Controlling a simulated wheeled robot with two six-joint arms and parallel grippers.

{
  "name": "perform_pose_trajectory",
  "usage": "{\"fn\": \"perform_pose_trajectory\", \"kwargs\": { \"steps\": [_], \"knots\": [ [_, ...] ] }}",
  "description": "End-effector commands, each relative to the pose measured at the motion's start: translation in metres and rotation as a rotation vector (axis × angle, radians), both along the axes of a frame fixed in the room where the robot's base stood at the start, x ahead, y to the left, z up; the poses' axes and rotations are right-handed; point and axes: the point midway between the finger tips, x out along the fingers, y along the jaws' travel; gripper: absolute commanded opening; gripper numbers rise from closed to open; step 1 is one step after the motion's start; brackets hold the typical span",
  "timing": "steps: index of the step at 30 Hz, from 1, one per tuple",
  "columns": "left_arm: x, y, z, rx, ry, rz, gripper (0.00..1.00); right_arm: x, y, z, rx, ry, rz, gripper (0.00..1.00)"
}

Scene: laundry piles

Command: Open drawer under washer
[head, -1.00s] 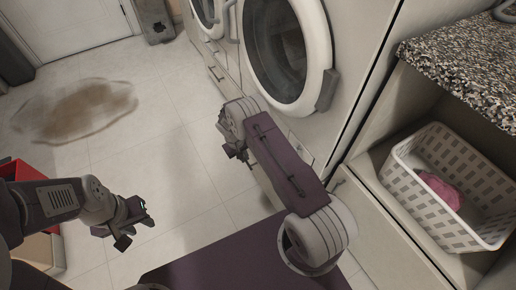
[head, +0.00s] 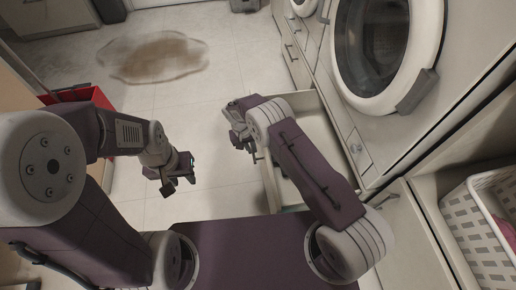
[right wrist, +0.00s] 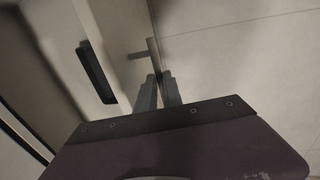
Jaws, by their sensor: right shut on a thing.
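The drawer (head: 318,135) under the washer (head: 385,50) stands pulled out from the cabinet. Its pale inside shows in the head view, partly hidden by my right arm. My right gripper (head: 247,143) is at the drawer's outer front, shut on its handle. In the right wrist view the two fingers of my right gripper (right wrist: 160,92) are close together at a small bar (right wrist: 150,48); the grip itself is hard to make out. My left gripper (head: 176,177) hangs over the floor, left of the drawer, apart from everything, with its fingers spread and empty.
A white basket (head: 485,232) with pink cloth stands on a shelf at the right. A red container (head: 75,94) is at the left behind my left arm. A brown stain (head: 153,57) marks the floor. The tiles left of the drawer are clear.

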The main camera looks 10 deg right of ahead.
Motion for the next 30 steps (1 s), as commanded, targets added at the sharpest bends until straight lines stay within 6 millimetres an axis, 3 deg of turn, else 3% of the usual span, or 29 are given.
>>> {"fn": "perform_pose_trajectory", "kwargs": {
  "steps": [13, 16, 26, 30],
  "knots": [
    [0.0, 0.0, -0.001, 0.0, 0.0, 0.0, 0.36, 0.0, 0.004, 0.0, 0.0, 0.001, 0.0, 0.0],
    [0.0, 0.0, -0.001, 0.0, 0.0, 0.0, 0.36, 0.0, 0.004, 0.0, 0.0, 0.001, 0.0, 0.32],
    [0.0, 0.0, 0.0, 0.0, 0.0, 0.0, 0.36, 0.0, 0.004, 0.002, 0.0, 0.0, 0.0, 0.32],
    [0.0, 0.0, 0.01, 0.0, 0.0, 0.0, 0.36, 0.0, 0.006, 0.016, 0.001, -0.002, 0.0, 0.32]
  ]
}}
